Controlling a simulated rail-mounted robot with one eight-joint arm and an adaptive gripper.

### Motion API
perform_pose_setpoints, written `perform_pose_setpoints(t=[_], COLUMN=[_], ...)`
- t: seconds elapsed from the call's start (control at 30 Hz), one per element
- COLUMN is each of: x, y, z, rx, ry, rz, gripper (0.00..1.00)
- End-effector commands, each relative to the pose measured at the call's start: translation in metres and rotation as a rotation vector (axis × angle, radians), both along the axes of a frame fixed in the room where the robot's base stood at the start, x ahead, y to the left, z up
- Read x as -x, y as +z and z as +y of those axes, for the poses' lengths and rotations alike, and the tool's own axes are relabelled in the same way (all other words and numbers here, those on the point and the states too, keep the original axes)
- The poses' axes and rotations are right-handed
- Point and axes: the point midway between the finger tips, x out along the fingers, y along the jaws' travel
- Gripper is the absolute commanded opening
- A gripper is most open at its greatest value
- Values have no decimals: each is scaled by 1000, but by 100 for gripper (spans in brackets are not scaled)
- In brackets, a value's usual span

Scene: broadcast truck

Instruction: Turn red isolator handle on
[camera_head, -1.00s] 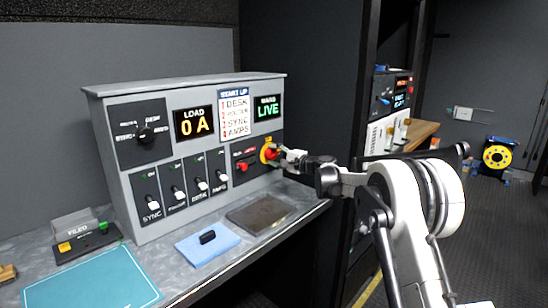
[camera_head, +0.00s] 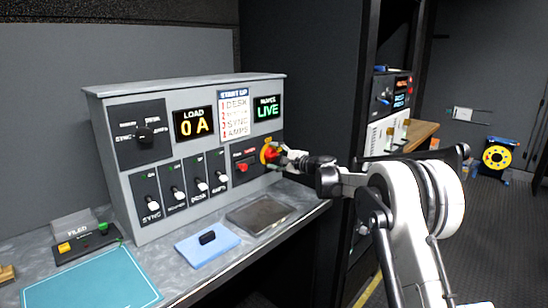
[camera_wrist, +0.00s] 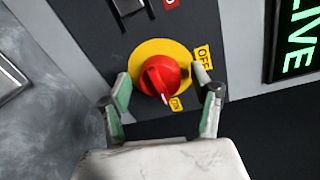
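The red isolator handle (camera_wrist: 163,76) sits on a round yellow plate (camera_wrist: 148,49) on a dark panel. In the wrist view its white pointer mark points down, close to the "ON" label (camera_wrist: 176,104); the "OFF" label (camera_wrist: 203,57) is to the upper right. My gripper (camera_wrist: 164,78) is open, with one green-padded finger on each side of the handle. Gaps show between the fingers and the red knob. In the head view the handle (camera_head: 271,155) is partly hidden by my gripper (camera_head: 279,158).
The grey console (camera_head: 190,92) has a load display (camera_head: 194,123) reading 0 A, a green "LIVE" display (camera_head: 267,108) and several toggle switches. A blue pad (camera_head: 207,246) with a black item and a dark flat plate (camera_head: 258,214) lie on the bench before it.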

Motion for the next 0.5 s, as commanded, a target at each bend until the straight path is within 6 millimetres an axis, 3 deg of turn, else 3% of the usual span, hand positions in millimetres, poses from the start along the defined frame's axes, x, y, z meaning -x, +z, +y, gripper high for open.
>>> perform_pose_setpoints(t=[0.27, 0.5], x=[1, 19], y=[0, 3], z=[-1, -25], rx=[1, 1], ry=[0, -1], rz=[-1, -1], gripper=[60, 60])
